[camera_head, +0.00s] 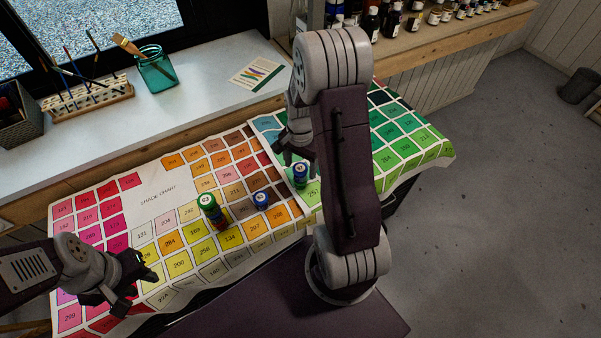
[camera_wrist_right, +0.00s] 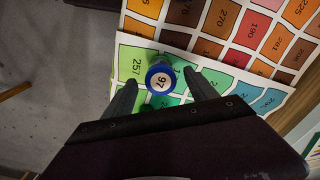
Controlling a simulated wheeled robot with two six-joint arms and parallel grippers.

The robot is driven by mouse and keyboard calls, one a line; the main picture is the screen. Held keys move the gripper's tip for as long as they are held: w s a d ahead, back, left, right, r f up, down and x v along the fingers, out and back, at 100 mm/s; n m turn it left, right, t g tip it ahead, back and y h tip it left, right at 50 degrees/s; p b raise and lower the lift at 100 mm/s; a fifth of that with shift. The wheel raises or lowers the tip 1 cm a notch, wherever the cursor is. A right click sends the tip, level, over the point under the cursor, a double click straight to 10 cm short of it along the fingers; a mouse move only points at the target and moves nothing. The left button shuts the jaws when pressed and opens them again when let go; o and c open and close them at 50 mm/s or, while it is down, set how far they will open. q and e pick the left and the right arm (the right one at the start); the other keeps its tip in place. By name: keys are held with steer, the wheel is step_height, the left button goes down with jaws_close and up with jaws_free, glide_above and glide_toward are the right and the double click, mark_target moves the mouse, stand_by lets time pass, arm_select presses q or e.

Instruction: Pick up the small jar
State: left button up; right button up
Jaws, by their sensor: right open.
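A small jar with a blue lid marked 97 (camera_wrist_right: 160,75) stands upright on the shade chart. It also shows in the head view (camera_head: 300,175), below my right gripper (camera_head: 293,153). In the right wrist view, my right gripper (camera_wrist_right: 160,78) is open, with one finger on each side of the jar's lid and gaps on both sides. A second blue-lidded jar (camera_head: 261,200) and a taller green-lidded jar (camera_head: 207,207) stand to the left. My left gripper (camera_head: 138,290) hangs over the chart's left front, its fingers apart and empty.
The colour chart (camera_head: 160,205) covers the table and drapes over its edge. Behind it, a pale counter (camera_head: 200,105) holds a brush rack (camera_head: 90,100), a teal glass jar (camera_head: 155,72) and a card (camera_head: 258,74). Bottles line a wooden shelf (camera_head: 470,32) at the back right.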

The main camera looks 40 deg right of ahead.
mark_target(300, 168)
step_height(300, 168, down, 3)
steer(key=shift+w+f, duration=0.1)
steer(key=shift+f, duration=0.1)
jaws_close()
